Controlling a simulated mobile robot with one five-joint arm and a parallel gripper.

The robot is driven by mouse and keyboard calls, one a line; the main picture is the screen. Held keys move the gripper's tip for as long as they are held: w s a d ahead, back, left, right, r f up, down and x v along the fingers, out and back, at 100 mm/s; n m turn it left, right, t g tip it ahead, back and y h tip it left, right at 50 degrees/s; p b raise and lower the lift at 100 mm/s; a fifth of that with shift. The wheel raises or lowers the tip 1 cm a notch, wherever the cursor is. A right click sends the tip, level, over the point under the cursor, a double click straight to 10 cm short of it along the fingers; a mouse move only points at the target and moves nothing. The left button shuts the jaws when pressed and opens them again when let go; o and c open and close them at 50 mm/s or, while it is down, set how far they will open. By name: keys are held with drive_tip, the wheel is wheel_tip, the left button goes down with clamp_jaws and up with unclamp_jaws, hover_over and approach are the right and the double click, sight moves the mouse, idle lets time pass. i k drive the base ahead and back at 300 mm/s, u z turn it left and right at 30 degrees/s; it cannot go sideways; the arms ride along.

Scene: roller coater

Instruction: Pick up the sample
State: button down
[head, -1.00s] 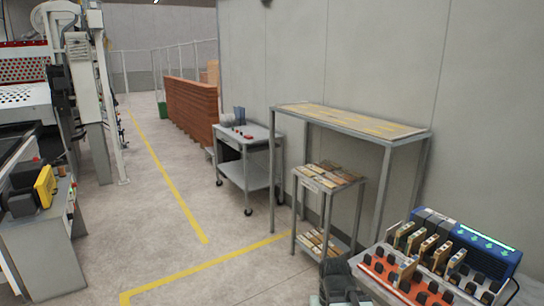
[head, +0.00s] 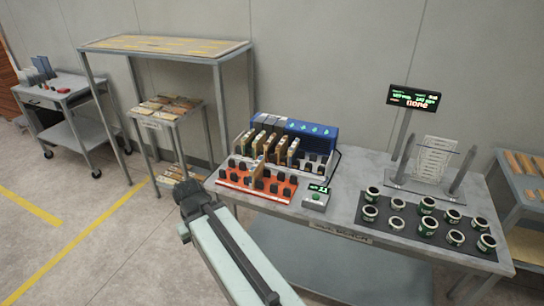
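Several thin wooden sample pieces (head: 269,146) stand upright in black holders on the table at the middle of the head view. One tan piece (head: 257,171) stands apart on the orange rack in front. More flat wooden pieces (head: 168,106) lie on the small shelf stand. I cannot tell which one is the sample. The dark end of my arm, with my gripper (head: 193,199), is in front of the table's left end, apart from the pieces. Its fingers cannot be made out.
The grey table (head: 347,205) also carries an orange rack (head: 284,187), a blue box (head: 312,132), a small display box (head: 317,198), a dark mat with green-banded cans (head: 428,206) and a lit screen (head: 413,97). A tall stand (head: 247,45) is behind.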

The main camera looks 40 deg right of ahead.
sight(256, 171)
drive_tip(key=u, duration=2.25)
drive_tip(key=k, duration=1.5)
drive_tip(key=z, duration=0.75)
drive_tip(key=i, duration=1.5)
drive_tip(key=u, duration=0.1)
